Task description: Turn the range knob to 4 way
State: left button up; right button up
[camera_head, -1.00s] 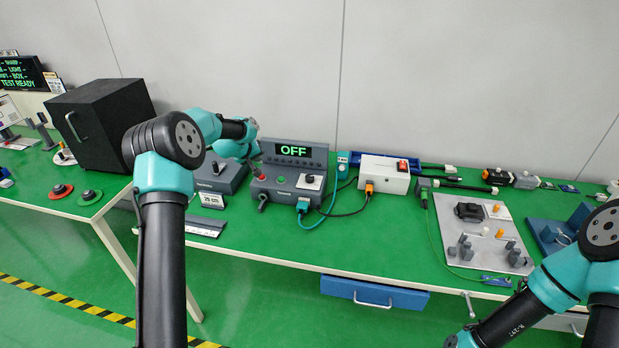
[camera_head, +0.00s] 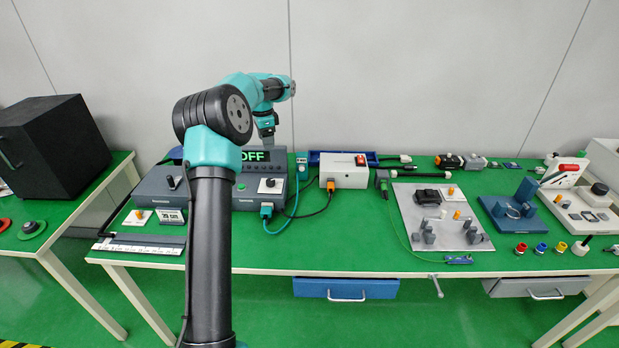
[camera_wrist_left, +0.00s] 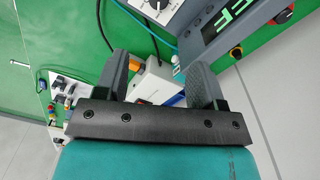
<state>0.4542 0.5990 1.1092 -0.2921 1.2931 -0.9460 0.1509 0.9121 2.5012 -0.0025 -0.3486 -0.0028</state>
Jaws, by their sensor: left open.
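The range knob (camera_head: 270,183) is a small dark knob on a white plate on the front of the grey device, right of a green button. The device's display (camera_head: 255,156) shows green OFF letters, partly hidden by my left arm. In the left wrist view the white plate with the knob (camera_wrist_left: 157,4) is cut by the top edge. My left gripper (camera_head: 267,137) is above and behind the device, near the display's top. In the left wrist view the gripper (camera_wrist_left: 157,62) is open and empty, with its fingers apart. My right gripper is out of view.
A white box with a red switch (camera_head: 343,170) stands right of the device, with teal and orange-plugged cables between. A grey box with a lever (camera_head: 160,188) stands left. A metal plate with fittings (camera_head: 440,218) lies further right. The green bench front is mostly clear.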

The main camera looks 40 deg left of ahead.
aim_at(271, 180)
pick_arm(q)
jog(key=shift+s+r, duration=0.1)
jog(key=shift+r, duration=0.15)
jog(key=f, duration=1.7)
jog(key=shift+s+d+f, duration=0.15)
jog(key=shift+d+f, duration=0.1)
jog(key=c, duration=0.9)
